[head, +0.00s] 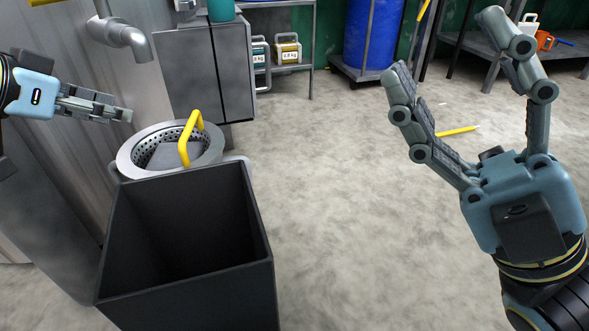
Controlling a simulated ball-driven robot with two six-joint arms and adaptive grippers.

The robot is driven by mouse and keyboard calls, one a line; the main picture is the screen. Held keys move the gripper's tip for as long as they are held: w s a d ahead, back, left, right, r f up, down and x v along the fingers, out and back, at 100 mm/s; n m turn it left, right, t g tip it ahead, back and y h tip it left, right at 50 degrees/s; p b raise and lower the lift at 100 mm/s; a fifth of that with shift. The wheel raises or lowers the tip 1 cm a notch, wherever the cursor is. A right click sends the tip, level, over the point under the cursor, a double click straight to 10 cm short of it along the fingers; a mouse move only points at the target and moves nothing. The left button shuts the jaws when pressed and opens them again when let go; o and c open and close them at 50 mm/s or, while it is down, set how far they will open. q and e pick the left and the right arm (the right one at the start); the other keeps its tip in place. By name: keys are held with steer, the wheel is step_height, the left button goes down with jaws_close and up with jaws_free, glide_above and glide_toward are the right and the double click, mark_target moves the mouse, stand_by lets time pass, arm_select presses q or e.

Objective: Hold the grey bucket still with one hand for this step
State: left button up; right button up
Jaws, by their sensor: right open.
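A dark grey, square, open-topped bin (186,296) stands upright in the lower left; it is the only thing like a grey bucket in view. Its visible inside looks empty, and its base is cut off by the frame. My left gripper (128,114) is above and behind the bin's left side, apart from it. Its fingers are seen from the side, so their gap is hidden. My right gripper (442,45) is wide open and empty at the right, over the floor and well away from the bin.
A round metal drum (128,160) with a perforated inside and a yellow handle (185,140) is right behind the bin. A grey cabinet (205,70) stands behind it. A blue barrel (370,35) is at the back. The middle floor (340,200) is clear; a yellow stick (456,131) lies farther right.

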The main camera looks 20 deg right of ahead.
steer(key=w+a+f+n+g, duration=0.2)
steer(key=w+f+n+g, duration=0.2)
steer(key=f+n, duration=0.45)
steer(key=w+a+f+n+g, duration=0.1)
steer(key=w+f+n+g, duration=0.4)
steer(key=f, duration=0.7)
steer(key=w+a+f+n+g, duration=0.2)
steer(key=f+n+g, duration=0.2)
steer(key=f+n, duration=0.6)
steer(key=w+d+f+n+g, duration=0.1)
steer(key=w+f+n+g, duration=0.1)
steer(key=w+f, duration=0.3)
steer(key=w+d+r+n, duration=0.1)
steer(key=w+r, duration=0.5)
steer(key=w, duration=0.5)
steer(key=shift+t, duration=0.3)
steer(key=x, duration=1)
steer(key=shift+s+a+f, duration=0.2)
jaws_close()
